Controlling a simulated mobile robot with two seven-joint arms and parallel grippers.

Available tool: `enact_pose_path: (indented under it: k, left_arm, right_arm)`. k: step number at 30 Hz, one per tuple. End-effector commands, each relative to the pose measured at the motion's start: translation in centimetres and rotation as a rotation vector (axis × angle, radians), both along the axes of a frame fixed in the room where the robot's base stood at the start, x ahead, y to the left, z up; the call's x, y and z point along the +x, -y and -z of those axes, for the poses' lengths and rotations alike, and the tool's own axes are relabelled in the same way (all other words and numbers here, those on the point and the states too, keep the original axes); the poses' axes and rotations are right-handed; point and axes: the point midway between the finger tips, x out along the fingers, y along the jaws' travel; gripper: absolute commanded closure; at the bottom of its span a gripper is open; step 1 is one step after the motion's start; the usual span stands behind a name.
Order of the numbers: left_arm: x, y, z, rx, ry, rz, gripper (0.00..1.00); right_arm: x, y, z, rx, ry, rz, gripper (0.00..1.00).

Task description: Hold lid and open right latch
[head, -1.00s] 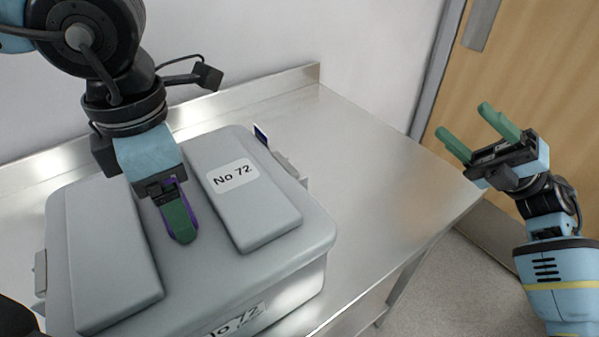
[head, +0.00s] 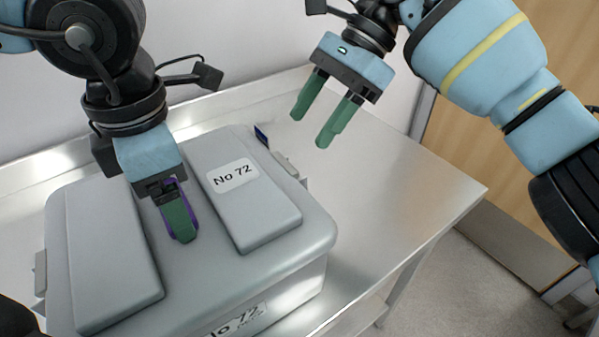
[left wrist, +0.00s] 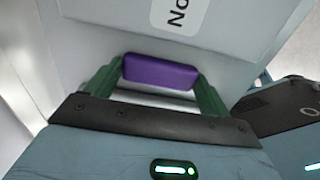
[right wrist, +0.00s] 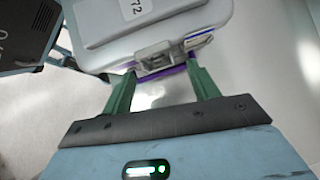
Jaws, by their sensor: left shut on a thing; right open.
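A grey box with a grey lid (head: 245,190) labelled "No 72" stands on the metal table. My left gripper (head: 180,222) is shut on the purple handle in the middle of the lid; the handle shows between its fingers in the left wrist view (left wrist: 160,72). The right latch (head: 287,166) is on the lid's right side and appears in the right wrist view (right wrist: 154,58), ahead of my right fingers. My right gripper (head: 313,130) is open and empty, above the table to the right of the box. Another latch (head: 40,272) is on the box's left side.
The metal table (head: 400,190) is clear to the right of the box. A raised edge and a wall run along the back. A wooden door (head: 490,130) stands at the right.

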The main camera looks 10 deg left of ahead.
Motion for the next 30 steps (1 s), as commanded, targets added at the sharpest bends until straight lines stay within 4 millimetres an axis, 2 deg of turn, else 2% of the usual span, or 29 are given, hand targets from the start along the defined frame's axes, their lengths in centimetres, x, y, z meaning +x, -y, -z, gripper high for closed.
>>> enact_pose_path:
  k: [6,17,23,30]
  left_arm:
    - [0.0,0.0,-0.1,-0.001,0.002,0.0,0.66]
    - [0.0,0.0,-0.1,-0.001,0.002,0.0,0.66]
    - [0.0,0.0,-0.1,-0.001,0.002,0.0,0.66]
    - [0.0,0.0,-0.1,-0.001,0.002,0.0,0.66]
  right_arm:
    - [0.6,0.9,-1.2,-0.143,0.152,-0.109,0.4]
    - [0.7,1.1,-1.0,-0.173,0.181,-0.133,0.4]
    - [0.0,0.6,1.2,-0.17,0.179,-0.134,0.4]
    - [-1.3,-0.6,5.3,-0.171,0.178,-0.134,0.4]
